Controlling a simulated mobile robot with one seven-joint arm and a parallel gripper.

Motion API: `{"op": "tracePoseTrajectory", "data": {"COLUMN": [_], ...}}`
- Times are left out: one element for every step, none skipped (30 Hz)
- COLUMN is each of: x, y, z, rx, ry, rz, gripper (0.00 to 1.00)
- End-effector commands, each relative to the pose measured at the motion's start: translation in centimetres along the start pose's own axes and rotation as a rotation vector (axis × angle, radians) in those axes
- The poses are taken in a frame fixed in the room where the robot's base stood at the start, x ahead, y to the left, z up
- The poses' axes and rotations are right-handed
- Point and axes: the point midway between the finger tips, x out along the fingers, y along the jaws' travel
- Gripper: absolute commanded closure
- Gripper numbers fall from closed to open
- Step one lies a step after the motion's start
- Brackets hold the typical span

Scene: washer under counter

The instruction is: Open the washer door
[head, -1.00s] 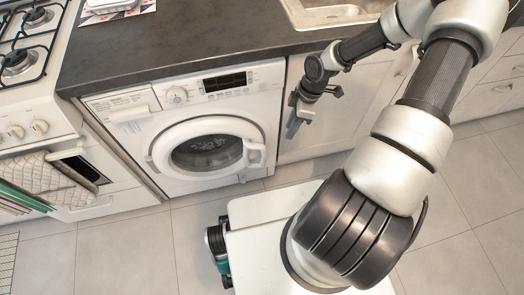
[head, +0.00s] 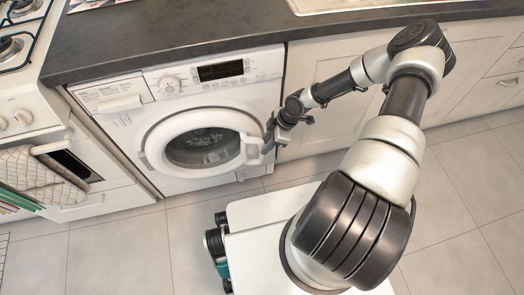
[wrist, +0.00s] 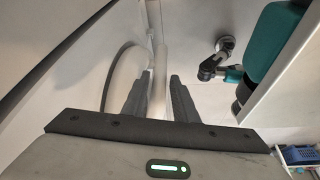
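The white washer (head: 120,112) stands under the counter. Its round door (head: 160,140), with a dark glass window, looks shut. The door's handle (head: 252,149) is a pale block on the right side of the door ring. My gripper (head: 268,146) is at the right edge of this handle, pointing down. In the wrist view my gripper (wrist: 160,78) has its two dark fingers apart, with a pale upright strip, likely the handle, showing between them. The curved door rim (wrist: 114,75) shows to the left of the fingers. Whether a finger touches the handle I cannot tell.
The dark counter (head: 190,35) runs above the washer. A stove with an oven (head: 75,165) and a hanging towel (head: 35,178) is at left. White cabinets (head: 330,125) are at right. The tiled floor (head: 120,250) before the washer is free left of my base.

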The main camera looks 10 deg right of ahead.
Motion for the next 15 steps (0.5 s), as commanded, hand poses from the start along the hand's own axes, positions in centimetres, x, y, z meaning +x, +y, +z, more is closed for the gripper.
{"op": "tracePoseTrajectory", "data": {"x": [1.2,1.7,2.3,2.6,3.0,3.4,3.6,3.8,4.0,4.1,4.2,4.3,4.3,4.3,4.3], "y": [-0.1,-0.1,-0.1,0.0,0.0,0.0,0.0,0.0,0.0,0.0,0.0,0.0,0.0,0.0,0.0], "z": [0.1,0.0,0.0,0.0,0.0,0.0,0.0,0.0,0.0,0.0,0.0,0.0,0.0,0.0,0.0], "rx": [0.000,0.000,-0.001,0.000,0.000,0.000,0.001,0.001,0.000,0.000,0.000,0.000,0.000,0.000,0.000], "ry": [0.000,0.000,0.000,0.000,0.001,0.001,0.001,0.001,0.000,0.000,0.000,0.000,0.000,0.000,0.000], "rz": [-0.002,-0.002,-0.001,-0.001,-0.001,-0.001,0.000,0.000,0.000,0.001,0.001,0.001,0.001,0.001,0.001], "gripper": [0.74,0.74,0.74,0.74,0.74,0.74,0.74,0.74,0.74,0.74,0.74,0.74,0.74,0.74,0.74]}}
